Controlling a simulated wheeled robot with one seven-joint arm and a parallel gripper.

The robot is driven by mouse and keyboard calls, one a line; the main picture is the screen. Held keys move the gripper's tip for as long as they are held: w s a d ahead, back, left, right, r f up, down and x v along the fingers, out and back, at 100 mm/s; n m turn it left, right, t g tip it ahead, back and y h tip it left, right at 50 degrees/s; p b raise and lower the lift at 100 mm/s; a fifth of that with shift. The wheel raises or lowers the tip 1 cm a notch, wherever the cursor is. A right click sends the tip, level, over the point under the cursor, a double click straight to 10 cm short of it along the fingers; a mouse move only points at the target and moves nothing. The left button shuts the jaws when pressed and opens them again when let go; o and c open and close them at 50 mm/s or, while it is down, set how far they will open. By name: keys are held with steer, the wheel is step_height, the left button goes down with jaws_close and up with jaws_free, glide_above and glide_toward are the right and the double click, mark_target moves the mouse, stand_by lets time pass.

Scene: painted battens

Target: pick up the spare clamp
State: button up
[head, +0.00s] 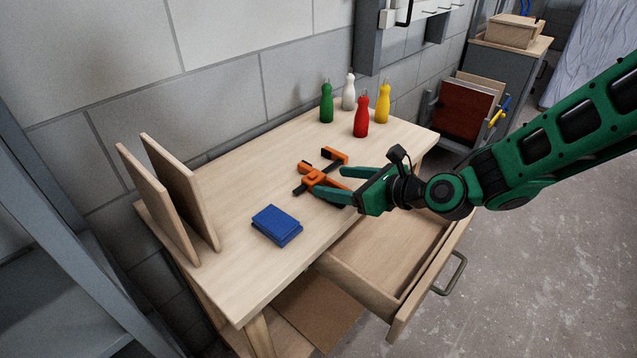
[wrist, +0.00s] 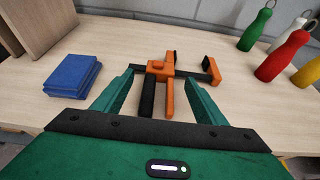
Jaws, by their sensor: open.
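The orange and black clamp (head: 312,176) lies on the wooden table, near its middle. My green gripper (head: 338,183) reaches in from the right, low over the table, with its fingers apart. In the wrist view the clamp (wrist: 160,71) lies just ahead, and its orange and black handles extend back between the open fingertips (wrist: 161,78) of my gripper. The clamp's dark bar runs crosswise beyond the fingers, with an orange jaw at its right end. I cannot tell whether either finger touches the clamp.
A blue block stack (head: 276,225) lies left of the clamp. Green (head: 326,103), white (head: 348,92), red (head: 361,117) and yellow (head: 383,103) bottles stand at the back right. Two upright boards (head: 180,190) stand at the left. An open drawer (head: 395,255) juts from the table front.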

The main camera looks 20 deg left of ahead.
mark_target(320, 181)
steer(key=shift+f+x, duration=0.15)
steer(key=shift+x, duration=0.95)
steer(key=shift+f+x, duration=0.2)
steer(key=shift+x, duration=0.95)
steer(key=shift+w+d, duration=0.1)
steer(key=shift+d, duration=0.1)
steer(key=c, duration=1.4)
steer(key=shift+r, duration=0.1)
